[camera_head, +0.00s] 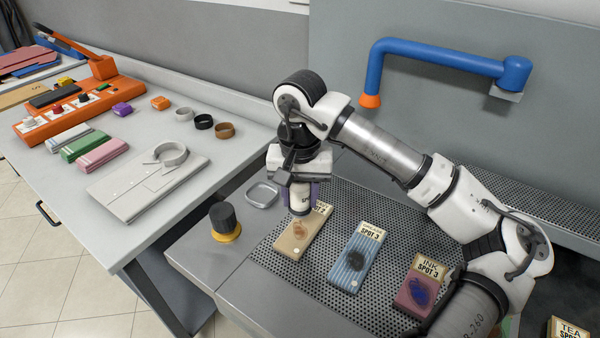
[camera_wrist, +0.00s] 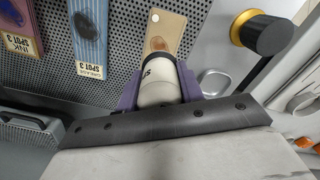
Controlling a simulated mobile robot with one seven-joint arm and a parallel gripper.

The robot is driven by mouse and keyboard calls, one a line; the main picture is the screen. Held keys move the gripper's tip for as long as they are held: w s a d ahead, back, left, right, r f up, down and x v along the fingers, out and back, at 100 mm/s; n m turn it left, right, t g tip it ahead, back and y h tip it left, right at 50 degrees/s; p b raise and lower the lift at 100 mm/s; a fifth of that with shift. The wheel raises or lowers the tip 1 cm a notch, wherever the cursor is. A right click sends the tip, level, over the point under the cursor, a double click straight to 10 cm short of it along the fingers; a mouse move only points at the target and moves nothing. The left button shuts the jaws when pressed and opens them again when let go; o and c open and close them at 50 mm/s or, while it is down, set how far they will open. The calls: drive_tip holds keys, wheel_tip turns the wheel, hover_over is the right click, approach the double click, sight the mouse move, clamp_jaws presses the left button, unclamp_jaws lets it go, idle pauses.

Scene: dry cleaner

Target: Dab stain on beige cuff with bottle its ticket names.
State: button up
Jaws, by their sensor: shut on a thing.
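My gripper (camera_head: 301,188) is shut on a white bottle (camera_head: 299,202), its purple fingers on either side of it in the wrist view (camera_wrist: 158,92). The bottle's lettering is only partly visible. The beige cuff (camera_head: 292,245) lies on the perforated board with a brown stain (camera_head: 301,229) near its middle; it also shows in the wrist view (camera_wrist: 177,22). The bottle is over the cuff's far part, close to the stain; I cannot tell whether it touches. The cuff's ticket (camera_head: 322,208) is partly hidden by the bottle and gripper, so its top word is unreadable.
A blue striped cuff (camera_head: 342,278) and a pink cuff (camera_head: 408,302), ticketed INK, lie to the right. A TEA ticket (camera_head: 568,329) is at lower right. A black-knobbed, yellow-based object (camera_head: 224,222) and a grey dish (camera_head: 261,195) stand left. A blue pipe arm (camera_head: 440,58) is behind.

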drive_tip(key=shift+w, duration=0.2)
drive_tip(key=shift+f, duration=0.2)
drive_tip(key=shift+f+b, duration=0.6)
drive_tip(key=shift+f, duration=2.1)
drive_tip(key=shift+f+b, duration=0.5)
drive_tip(key=shift+b, duration=0.15)
drive_tip(key=shift+s+f+b, duration=0.15)
drive_tip(key=shift+b, duration=0.5)
idle(1.1)
drive_tip(key=shift+r+p, duration=1.15)
drive_tip(key=shift+r, duration=2.45)
